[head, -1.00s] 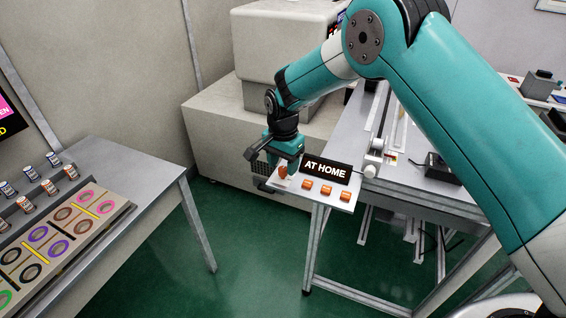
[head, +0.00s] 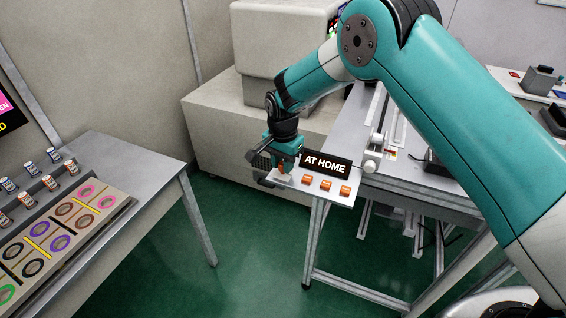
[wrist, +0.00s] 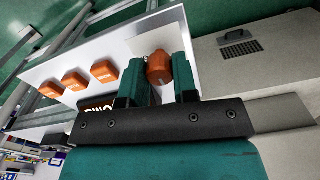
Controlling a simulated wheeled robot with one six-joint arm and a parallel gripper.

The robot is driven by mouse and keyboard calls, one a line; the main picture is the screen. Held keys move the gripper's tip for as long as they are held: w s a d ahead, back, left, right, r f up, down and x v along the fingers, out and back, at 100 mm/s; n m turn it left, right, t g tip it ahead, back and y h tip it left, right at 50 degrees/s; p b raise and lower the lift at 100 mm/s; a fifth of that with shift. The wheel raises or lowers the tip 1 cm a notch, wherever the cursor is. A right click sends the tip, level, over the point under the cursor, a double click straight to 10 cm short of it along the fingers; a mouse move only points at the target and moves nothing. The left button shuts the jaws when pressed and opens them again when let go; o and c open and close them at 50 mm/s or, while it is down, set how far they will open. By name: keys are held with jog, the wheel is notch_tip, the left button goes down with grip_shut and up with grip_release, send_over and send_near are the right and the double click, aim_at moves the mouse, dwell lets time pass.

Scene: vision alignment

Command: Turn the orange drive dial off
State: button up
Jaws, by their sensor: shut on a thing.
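The orange drive dial (wrist: 159,68) sits at the end of a white panel (wrist: 135,46), beside a row of orange buttons (wrist: 75,80). In the wrist view my gripper (wrist: 157,75) has its two teal fingers on either side of the dial, shut on it. In the head view my gripper (head: 283,167) is over the left end of the panel, and the dial (head: 283,171) is partly hidden by it. The dial's pointer and markings cannot be read. A black sign reading "AT HOME" (head: 325,163) stands behind the buttons.
The panel is on the near left corner of a grey metal table (head: 400,170). A beige machine (head: 225,140) stands behind my gripper. Another table (head: 150,175) at left holds small bottles (head: 54,154) and a board of coloured rings (head: 84,191). Green floor lies between the tables.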

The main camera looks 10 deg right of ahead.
jog(key=n+b, duration=0.2)
jog(key=n, duration=0.2)
jog(key=shift+f, duration=0.1)
jog(key=n+b, duration=0.2)
jog(key=n, duration=0.2)
jog(key=shift+n, duration=0.3)
jog(key=n+b, duration=0.1)
jog(key=n, duration=0.3)
jog(key=shift+n, duration=0.3)
jog(key=shift+n+b, duration=0.55)
jog(key=shift+n, duration=1.65)
jog(key=o, duration=0.9)
jog(key=shift+o, duration=0.2)
jog(key=shift+r, duration=0.2)
